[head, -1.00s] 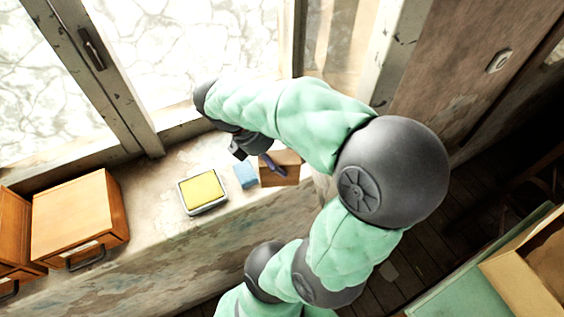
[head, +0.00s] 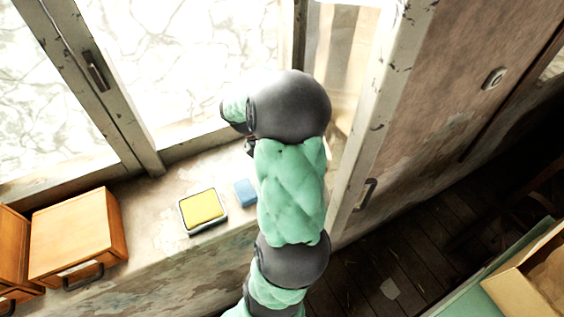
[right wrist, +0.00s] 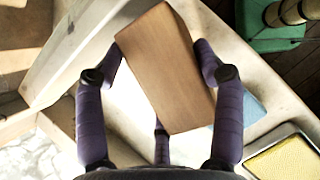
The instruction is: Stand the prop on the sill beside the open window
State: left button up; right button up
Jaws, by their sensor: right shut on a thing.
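The prop, a plain brown wooden block (right wrist: 165,75), is held in my right gripper (right wrist: 160,54). In the right wrist view the purple fingers are closed on its sides, and the block sits tilted in the picture. In the head view my right arm hides the prop and most of the gripper. The pale sill (head: 150,220) runs below the window (head: 200,60). The open window sash (head: 375,130), with a dark handle, stands at the right end of the sill. I cannot tell whether the block touches the sill or sash. My left gripper is not in view.
A blue block (head: 245,193) and a yellow pad in a metal tray (head: 188,225) lie on the sill just left of my arm. A wooden drawer box (head: 75,235) stands further left. An open cardboard box (head: 525,275) is at lower right.

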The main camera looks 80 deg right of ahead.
jog(key=shift+d+f, duration=0.2)
jog(key=shift+f, duration=0.8)
jog(key=shift+d+f, duration=0.2)
jog(key=shift+f, duration=0.8)
jog(key=shift+a, duration=0.1)
jog(key=shift+f, duration=0.15)
jog(key=o, duration=1.4)
jog(key=v, duration=1.2)
jog(key=shift+r, duration=0.2)
